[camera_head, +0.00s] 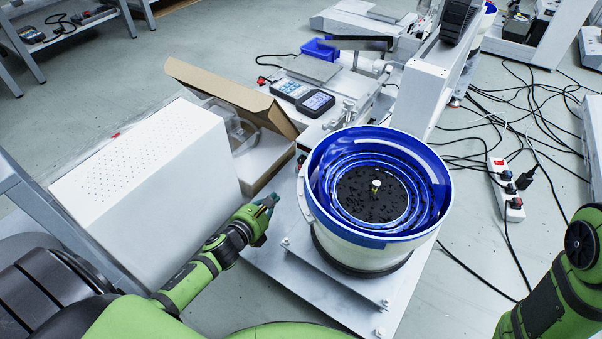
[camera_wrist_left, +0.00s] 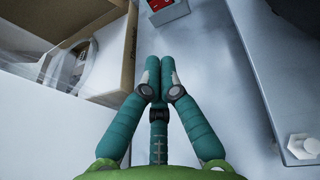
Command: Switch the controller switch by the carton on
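The open brown carton (camera_head: 262,165) stands left of the blue-lined bowl; its edge and clear plastic contents also show at the upper left of the left wrist view (camera_wrist_left: 112,98). A red rocker switch (camera_wrist_left: 158,4) on a small grey box (camera_wrist_left: 170,14) shows at the top of the left wrist view, cut off by the frame, so its position cannot be told. My left gripper (camera_head: 270,201) is low between carton and bowl. Its teal fingers (camera_wrist_left: 160,68) are together with nothing between them, apart from the switch. My right gripper is out of view.
The bowl feeder (camera_head: 330,238) stands close right of my left gripper on a bolted plate (camera_head: 270,262). A large white perforated cabinet (camera_head: 150,165) stands at left. Handheld-style meters (camera_head: 304,96) lie behind the carton. A power strip (camera_head: 504,188) and cables lie at right.

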